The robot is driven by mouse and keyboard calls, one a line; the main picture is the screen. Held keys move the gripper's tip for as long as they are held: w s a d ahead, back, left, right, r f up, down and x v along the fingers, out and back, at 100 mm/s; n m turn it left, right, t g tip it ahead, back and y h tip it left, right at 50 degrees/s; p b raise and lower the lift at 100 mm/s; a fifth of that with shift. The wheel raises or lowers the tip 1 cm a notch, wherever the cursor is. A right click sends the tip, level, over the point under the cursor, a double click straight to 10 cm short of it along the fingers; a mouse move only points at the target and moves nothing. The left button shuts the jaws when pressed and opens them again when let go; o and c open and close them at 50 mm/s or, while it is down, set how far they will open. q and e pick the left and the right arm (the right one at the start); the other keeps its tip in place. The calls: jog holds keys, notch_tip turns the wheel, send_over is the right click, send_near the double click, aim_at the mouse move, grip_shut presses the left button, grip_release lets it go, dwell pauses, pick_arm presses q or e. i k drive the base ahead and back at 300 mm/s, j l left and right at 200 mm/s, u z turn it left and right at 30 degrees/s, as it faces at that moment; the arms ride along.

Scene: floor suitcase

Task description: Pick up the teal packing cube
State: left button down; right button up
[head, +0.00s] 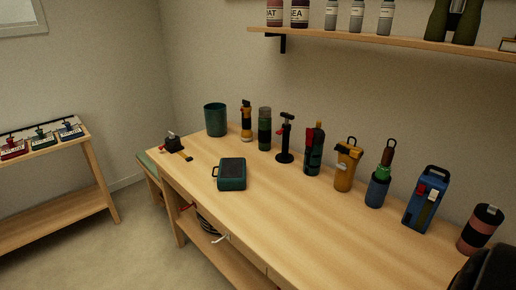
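A small teal box-shaped case (232,174) with a dark top panel and a loop handle on its left side lies on the wooden workbench (300,220). It is likely the teal packing cube. It sits near the bench's front edge, left of the middle, with nothing on top of it. Neither of my grippers can be made out in the head view. A dark rounded shape fills the bottom right corner; I cannot tell what it is.
A small dark device (173,143) stands left. Bench around the teal case is clear.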

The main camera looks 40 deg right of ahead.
aim_at(231, 176)
jog(key=i+j+z, duration=0.1)
jog(key=i+z, duration=0.3)
jog(key=i+j+z, duration=0.15)
jog(key=z, duration=0.25)
jog(key=i+j+z, duration=0.25)
jog(key=z, duration=0.15)
jog(key=i+j+z, duration=0.25)
jog(key=z, duration=0.15)
jog(key=j, duration=0.1)
